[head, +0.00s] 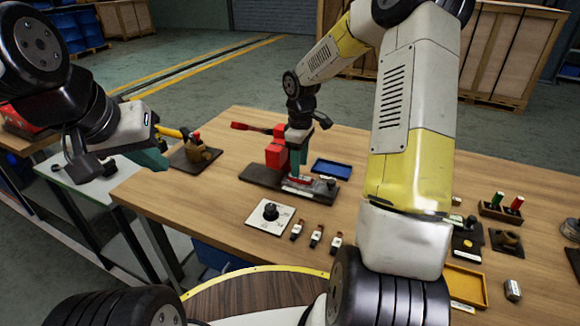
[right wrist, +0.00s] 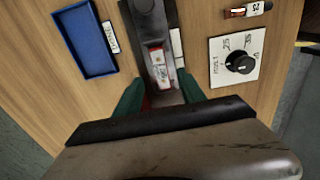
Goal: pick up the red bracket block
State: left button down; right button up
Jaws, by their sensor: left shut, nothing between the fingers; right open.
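A red block (head: 275,156) stands upright on a dark fixture base (head: 262,178) on the wooden table; a long red handle (head: 250,127) extends left at its top. My right gripper (head: 298,165) points down over the base, just right of the red block. In the right wrist view its green fingers (right wrist: 160,96) are apart, with a little red showing between them; what it belongs to is unclear. A small red-and-white labelled part (right wrist: 158,64) lies on the base ahead of the fingers. My left gripper (head: 155,160) is shut and empty, at the table's left edge.
A blue tray (head: 331,169) lies behind the base. A white plate with a black knob (head: 270,213) and several small parts (head: 316,236) lie in front. A brown block (head: 198,150) stands near my left gripper. A yellow tray (head: 468,285) is at right.

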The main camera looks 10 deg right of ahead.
aim_at(300, 179)
jog(key=shift+s+f, duration=0.15)
jog(key=shift+f, duration=1.75)
grip_shut()
jog(key=shift+r, duration=0.1)
